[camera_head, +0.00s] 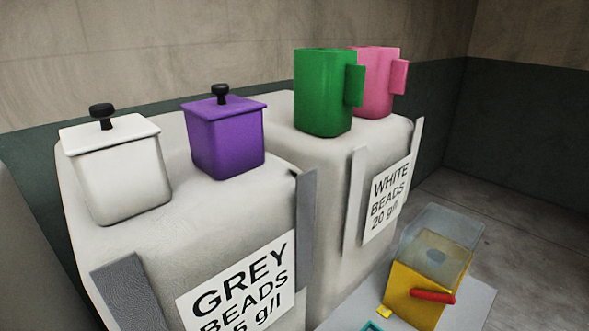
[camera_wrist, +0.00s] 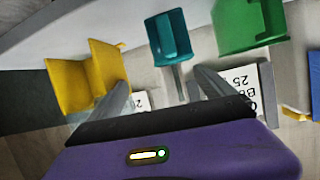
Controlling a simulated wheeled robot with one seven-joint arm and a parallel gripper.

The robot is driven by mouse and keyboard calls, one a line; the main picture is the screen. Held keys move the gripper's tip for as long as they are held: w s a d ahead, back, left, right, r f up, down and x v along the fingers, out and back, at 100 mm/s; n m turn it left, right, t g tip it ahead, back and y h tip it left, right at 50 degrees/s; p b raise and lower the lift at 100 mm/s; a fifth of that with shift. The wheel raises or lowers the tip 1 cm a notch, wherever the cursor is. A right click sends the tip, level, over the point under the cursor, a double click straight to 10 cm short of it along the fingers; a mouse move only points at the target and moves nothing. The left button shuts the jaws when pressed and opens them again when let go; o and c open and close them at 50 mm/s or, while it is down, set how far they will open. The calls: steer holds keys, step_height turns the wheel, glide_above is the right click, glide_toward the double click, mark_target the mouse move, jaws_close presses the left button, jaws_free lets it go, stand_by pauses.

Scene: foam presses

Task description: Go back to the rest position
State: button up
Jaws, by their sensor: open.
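My gripper (camera_wrist: 160,82) shows in the wrist view, with its two grey fingers spread apart. Nothing is clasped between them. A teal scoop-like object (camera_wrist: 170,38) lies beyond the fingertips, with a thin grey part extending toward the gap; I cannot tell how far away it is. My gripper and arm do not show in the head view.
In the head view, a white lidded box (camera_head: 122,180) and a purple one (camera_head: 228,143) stand on bead sacks, with green (camera_head: 323,95) and pink (camera_head: 375,80) mugs behind. A yellow machine (camera_head: 415,295) with a red handle stands lower right. Yellow (camera_wrist: 75,85) and green (camera_wrist: 250,25) containers flank the wrist view.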

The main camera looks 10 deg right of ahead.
steer(key=d+f+m+t+h, duration=0.2)
steer(key=d+m+t+h, duration=0.1)
steer(key=d+m+h, duration=0.65)
steer(key=s+a+f+n+y, duration=0.3)
steer(key=s+a+n, duration=0.1)
steer(key=s+a, duration=1.3)
steer(key=shift+s+a+g, duration=0.15)
steer(key=shift+s+g, duration=0.05)
steer(key=shift+g, duration=0.1)
